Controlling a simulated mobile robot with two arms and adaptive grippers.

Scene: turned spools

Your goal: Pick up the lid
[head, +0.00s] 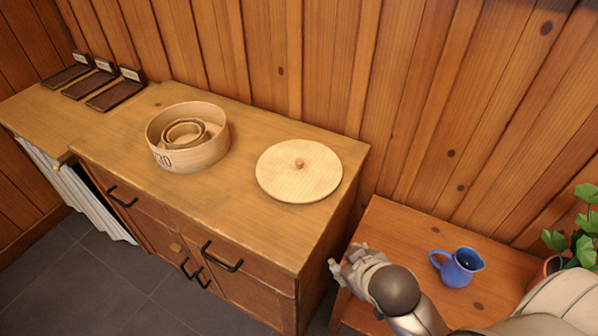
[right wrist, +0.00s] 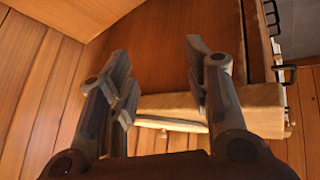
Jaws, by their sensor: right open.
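The lid (head: 285,180) is a pale round wooden disc with a small brown knob (head: 299,163). It lies flat on the right part of the cabinet top, knob up. In the right wrist view a thin pale strip (right wrist: 170,125) beyond the cabinet top's edge looks like the lid's rim, seen edge-on. My right gripper (head: 346,257) is to the right of the cabinet and nearer than the lid, apart from it. In the right wrist view its two fingers (right wrist: 158,52) are spread with nothing between them. My left gripper is not in view.
A round wooden box (head: 163,158) with smaller rings inside stands left of the lid on the cabinet (head: 240,228). Dark stands (head: 117,94) sit far left. A blue jug (head: 460,268) and a potted plant (head: 583,244) are on the right, by a lower wooden table (head: 400,225). A plank wall rises behind.

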